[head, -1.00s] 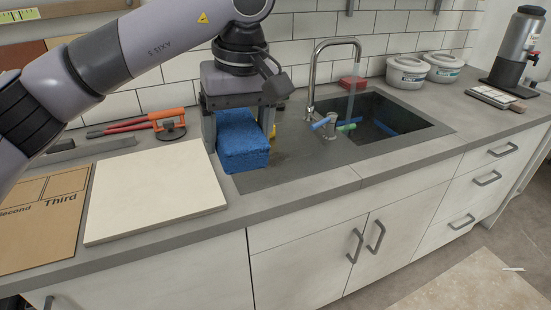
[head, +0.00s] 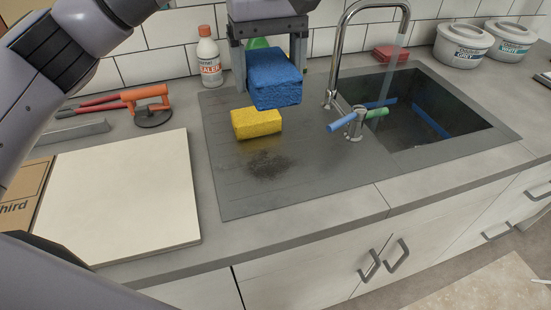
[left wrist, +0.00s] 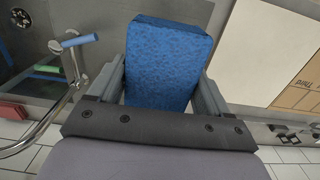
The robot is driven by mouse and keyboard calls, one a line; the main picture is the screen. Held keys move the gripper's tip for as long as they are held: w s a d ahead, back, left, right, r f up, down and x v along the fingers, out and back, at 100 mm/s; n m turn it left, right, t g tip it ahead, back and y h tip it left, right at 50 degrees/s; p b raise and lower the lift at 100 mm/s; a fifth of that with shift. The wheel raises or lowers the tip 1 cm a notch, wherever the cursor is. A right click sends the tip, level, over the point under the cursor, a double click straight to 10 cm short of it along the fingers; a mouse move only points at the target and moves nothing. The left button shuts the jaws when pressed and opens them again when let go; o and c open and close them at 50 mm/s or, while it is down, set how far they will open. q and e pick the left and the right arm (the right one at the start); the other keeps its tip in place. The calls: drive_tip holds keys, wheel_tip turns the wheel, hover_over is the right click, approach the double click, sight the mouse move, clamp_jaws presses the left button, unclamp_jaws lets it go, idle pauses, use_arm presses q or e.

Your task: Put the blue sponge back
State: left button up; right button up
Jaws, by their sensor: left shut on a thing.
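The blue sponge (head: 275,78) is held in my left gripper (head: 268,62), raised above the back of the dark drainboard. It also shows in the left wrist view (left wrist: 168,62), between the two fingers of the left gripper (left wrist: 170,92). A yellow sponge (head: 257,123) lies on the drainboard (head: 300,175), below and in front of the blue one. A dark smudge (head: 270,165) marks the drainboard in front of the yellow sponge. My right gripper is not in view.
The faucet (head: 338,60) and sink (head: 440,110) are to the right. A white sealer bottle (head: 209,58) stands behind the drainboard. A pale tile (head: 125,195), an orange-handled suction cup (head: 150,108) and red-handled pliers (head: 95,106) are left. White tubs (head: 463,44) stand back right.

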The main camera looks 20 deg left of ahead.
sight(271, 176)
use_arm(q)
wheel_tip(271, 176, down, 20)
drive_tip(key=shift+s+r, duration=0.1)
drive_tip(key=shift+r, duration=0.1)
idle(0.4)
drive_tip(key=shift+f, duration=0.1)
drive_tip(key=shift+f, duration=0.1)
drive_tip(key=o, duration=0.9)
drive_tip(key=shift+c, duration=0.2)
wheel_tip(271, 176, up, 12)
drive_tip(key=b, duration=0.1)
drive_tip(key=shift+a+r, duration=0.15)
drive_tip(key=shift+r, duration=0.05)
